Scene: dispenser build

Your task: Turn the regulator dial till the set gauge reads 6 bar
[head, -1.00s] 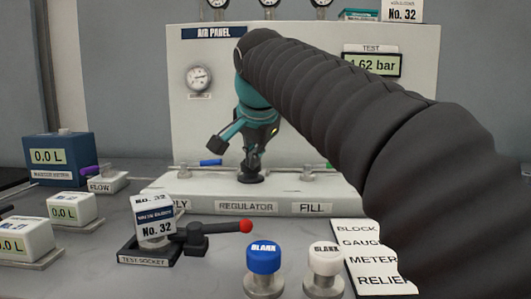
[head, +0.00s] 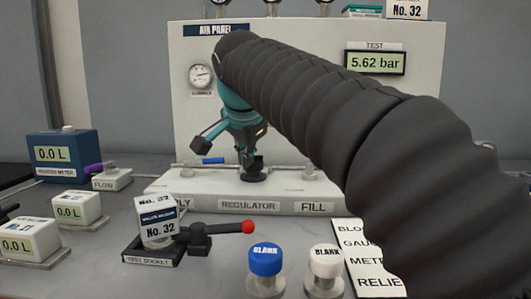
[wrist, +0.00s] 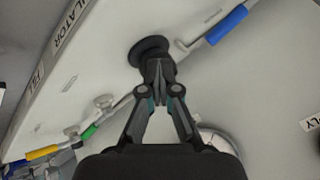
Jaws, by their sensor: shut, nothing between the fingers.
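The black round regulator dial (head: 253,176) sits on the front ledge above the REGULATOR label; in the wrist view the dial (wrist: 148,50) is just beyond my fingertips. My gripper (head: 249,160) points down at the dial, its fingers together and empty. In the wrist view the fingertips (wrist: 160,72) overlap the dial's near edge; I cannot tell whether they touch it. A round needle gauge (head: 201,76) is on the panel at left, its label and reading too small to make out. The TEST display (head: 374,63) reads 5.62 bar.
A blue-handled valve (head: 212,161) lies left of the dial. A red-tipped lever (head: 247,227) stands in front, by the test socket (head: 150,252). A blue cap (head: 265,259) and white cap (head: 326,261) stand nearer. My arm covers much of the panel's right side.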

